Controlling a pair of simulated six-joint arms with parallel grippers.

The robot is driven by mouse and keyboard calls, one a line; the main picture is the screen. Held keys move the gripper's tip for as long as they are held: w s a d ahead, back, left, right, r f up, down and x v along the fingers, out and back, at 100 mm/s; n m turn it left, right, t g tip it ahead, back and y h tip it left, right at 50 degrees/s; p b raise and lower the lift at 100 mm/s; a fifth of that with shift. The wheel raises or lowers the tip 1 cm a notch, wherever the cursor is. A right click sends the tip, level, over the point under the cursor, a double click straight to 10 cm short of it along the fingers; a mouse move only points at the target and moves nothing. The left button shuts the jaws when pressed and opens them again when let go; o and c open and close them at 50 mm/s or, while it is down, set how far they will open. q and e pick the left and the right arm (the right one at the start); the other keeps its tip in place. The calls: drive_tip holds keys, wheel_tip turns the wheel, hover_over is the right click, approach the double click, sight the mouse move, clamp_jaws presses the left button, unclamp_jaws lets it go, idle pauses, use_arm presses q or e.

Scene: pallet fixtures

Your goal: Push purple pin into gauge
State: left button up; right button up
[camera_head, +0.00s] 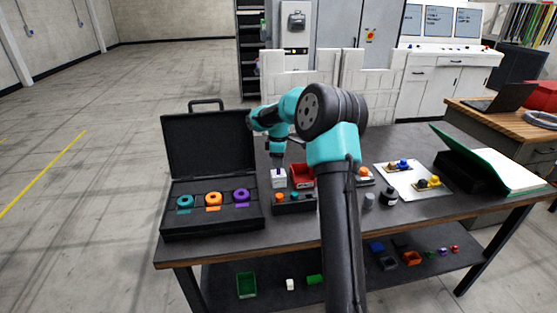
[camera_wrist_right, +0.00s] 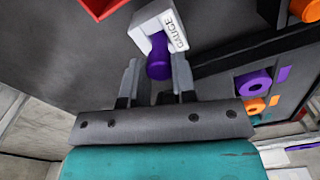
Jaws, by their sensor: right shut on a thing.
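The gauge is a small white block lettered GAUGE (camera_wrist_right: 165,24), with an open notch, standing on the dark table; it also shows in the head view (camera_head: 278,181). The purple pin (camera_wrist_right: 159,62) is at the gauge's notch, its far end between the white walls; how deep it sits I cannot tell. It also shows as a small purple spot above the gauge in the head view (camera_head: 278,171). My right gripper (camera_wrist_right: 157,74) is shut on the purple pin, one finger on each side. In the head view my right gripper (camera_head: 277,158) is just above the gauge. My left gripper is not in view.
A red bin (camera_head: 302,172) stands right beside the gauge. An open black case (camera_head: 212,226) with teal, orange and purple rings lies to the left. A dark tray (camera_head: 291,209) with coloured parts is in front. A white sheet (camera_head: 398,168) with small parts lies right.

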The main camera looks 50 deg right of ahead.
idle(0.3)
drive_tip(key=o, duration=1.4)
drive_tip(key=shift+r, duration=4.45)
drive_tip(key=shift+c, duration=0.2)
clamp_jaws()
